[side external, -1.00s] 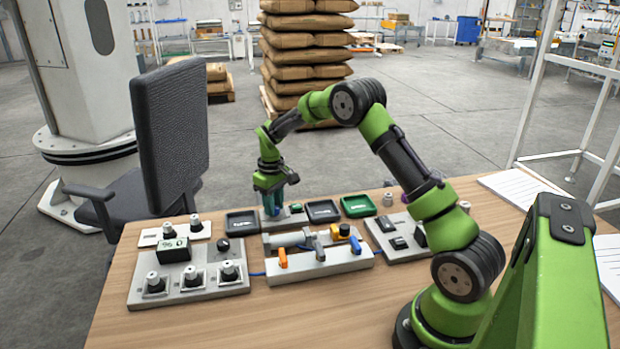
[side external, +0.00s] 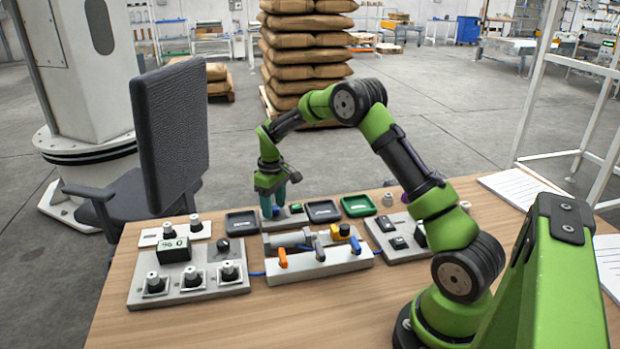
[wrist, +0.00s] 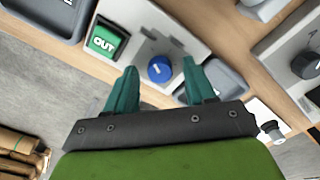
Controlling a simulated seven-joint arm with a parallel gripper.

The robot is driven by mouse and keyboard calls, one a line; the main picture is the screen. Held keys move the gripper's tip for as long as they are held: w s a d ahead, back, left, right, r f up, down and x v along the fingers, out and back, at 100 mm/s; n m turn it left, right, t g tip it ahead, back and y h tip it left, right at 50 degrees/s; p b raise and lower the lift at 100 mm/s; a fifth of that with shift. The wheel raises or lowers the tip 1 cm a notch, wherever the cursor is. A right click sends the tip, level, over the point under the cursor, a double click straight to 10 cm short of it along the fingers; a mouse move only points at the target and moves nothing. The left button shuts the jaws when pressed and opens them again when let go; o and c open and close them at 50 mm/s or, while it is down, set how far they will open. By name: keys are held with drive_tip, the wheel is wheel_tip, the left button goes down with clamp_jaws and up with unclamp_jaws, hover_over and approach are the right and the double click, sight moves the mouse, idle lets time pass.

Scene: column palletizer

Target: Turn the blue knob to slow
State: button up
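The blue knob (wrist: 160,68) sits on a light grey panel (wrist: 150,20) in the wrist view, beside a green button marked OUT (wrist: 105,40). My gripper (wrist: 160,82) is open, its two teal fingers apart. In the picture the knob lies between and slightly beyond the fingertips, with no visible contact. Small marks around the knob are too small to read. In the side view my gripper (side external: 273,212) is low over the same panel (side external: 285,220), pointing down. The fingers hide the knob there.
Dark trays stand either side of the panel, one left (side external: 242,223) and one right (side external: 323,211), with a green tray (side external: 358,206) further right. In front is a fixture with an orange lever (side external: 282,258). A panel with several black knobs (side external: 190,280) is at left.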

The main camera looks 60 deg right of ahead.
sight(275, 210)
wheel_tip(275, 210, up, 17)
idle(0.7)
drive_tip(key=shift+f, duration=0.1)
drive_tip(key=s+a+r+m+t+y, duration=0.1)
drive_tip(key=s+a+r+m+t, duration=0.1)
drive_tip(key=s+a, duration=0.7)
drive_tip(key=s+a+r+m+t+y, duration=0.1)
drive_tip(key=s+a+t, duration=0.4)
drive_tip(key=s+a, duration=0.5)
drive_tip(key=s+r+m, duration=0.1)
drive_tip(key=s, duration=0.5)
drive_tip(key=shift+s+a+r, duration=0.3)
